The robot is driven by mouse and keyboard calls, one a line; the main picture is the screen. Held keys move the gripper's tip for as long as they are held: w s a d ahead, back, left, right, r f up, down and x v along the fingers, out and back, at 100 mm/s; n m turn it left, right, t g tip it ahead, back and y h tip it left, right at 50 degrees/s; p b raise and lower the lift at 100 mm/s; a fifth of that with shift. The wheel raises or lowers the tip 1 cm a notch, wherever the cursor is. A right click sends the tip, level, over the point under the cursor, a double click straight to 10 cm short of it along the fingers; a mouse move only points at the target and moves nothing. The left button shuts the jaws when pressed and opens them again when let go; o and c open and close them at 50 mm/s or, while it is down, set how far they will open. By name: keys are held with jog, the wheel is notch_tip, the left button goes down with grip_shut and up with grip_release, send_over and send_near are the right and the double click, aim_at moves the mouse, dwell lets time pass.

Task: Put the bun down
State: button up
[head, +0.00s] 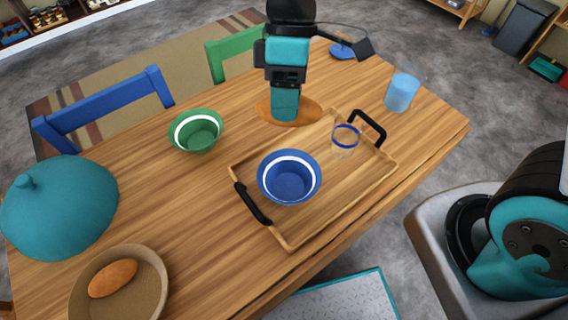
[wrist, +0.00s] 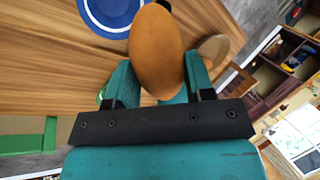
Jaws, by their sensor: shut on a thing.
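My gripper (head: 285,117) is shut on an orange-brown oval bun (head: 304,110) near the table's far side, behind the tray. In the wrist view the bun (wrist: 155,50) sits between the two teal fingers and juts out past them. In the head view the fingers hide the middle of the bun, and I cannot tell whether it touches the table. A second bun (head: 112,278) lies in a tan round bowl (head: 150,262) at the near left.
A wooden tray (head: 318,212) with black handles holds a blue bowl (head: 290,178) and a clear glass (head: 346,137). A green bowl (head: 197,132), a teal dome (head: 60,210) and a light-blue cup (head: 402,92) stand on the table (head: 185,210). Bare wood lies between the green bowl and tray.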

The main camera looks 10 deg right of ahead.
notch_tip(320, 180, down, 19)
jog(key=shift+d, duration=0.1)
dwell(0.3)
jog(key=shift+f+b, duration=0.3)
jog(key=shift+f, duration=0.35)
jog(key=o, duration=0.9)
jog(key=shift+r, duration=0.1)
